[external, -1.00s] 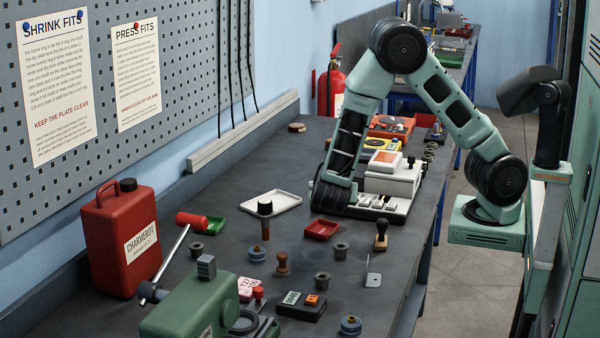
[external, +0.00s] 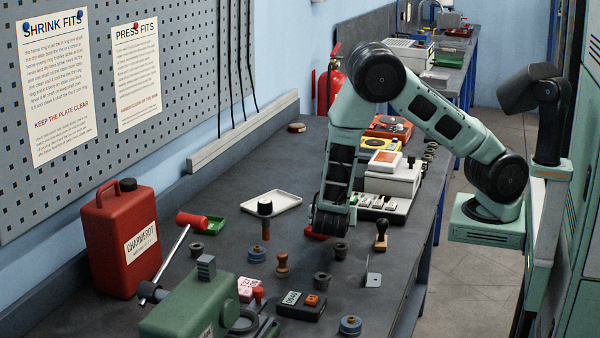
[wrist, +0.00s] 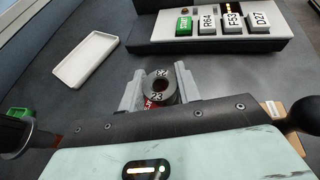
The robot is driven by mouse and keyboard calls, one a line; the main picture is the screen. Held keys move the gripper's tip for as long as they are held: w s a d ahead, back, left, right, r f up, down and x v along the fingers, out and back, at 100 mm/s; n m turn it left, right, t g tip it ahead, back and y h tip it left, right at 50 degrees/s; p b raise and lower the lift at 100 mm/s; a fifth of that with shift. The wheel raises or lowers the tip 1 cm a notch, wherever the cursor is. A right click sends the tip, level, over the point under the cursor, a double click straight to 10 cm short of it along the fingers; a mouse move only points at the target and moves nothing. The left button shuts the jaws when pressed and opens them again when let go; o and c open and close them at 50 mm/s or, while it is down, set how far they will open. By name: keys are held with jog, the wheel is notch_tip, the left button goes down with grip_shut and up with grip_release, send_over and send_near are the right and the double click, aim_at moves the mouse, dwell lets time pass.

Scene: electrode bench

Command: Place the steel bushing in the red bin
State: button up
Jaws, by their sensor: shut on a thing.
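My gripper (wrist: 158,90) is shut on a grey steel bushing (wrist: 161,82), a thick ring with a dark hole and the numbers 32 and 23 by it in the wrist view. In the external view my wrist end hides the jaws and the held bushing. The red bin (external: 312,234) is on the bench at my wrist end, which covers most of it. A little red shows below the bushing in the wrist view. I cannot tell how high the bushing is over the bin.
Other dark bushings (external: 322,280) stand on the bench nearby. A white tray (external: 271,203) lies to the left, and a device with labelled keys (wrist: 215,25) stands behind. A red can (external: 122,240) is at far left.

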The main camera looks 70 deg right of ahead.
jog(key=shift+f, duration=0.65)
jog(key=shift+f, duration=0.2)
jog(key=o, duration=1.1)
jog(key=shift+r, duration=0.15)
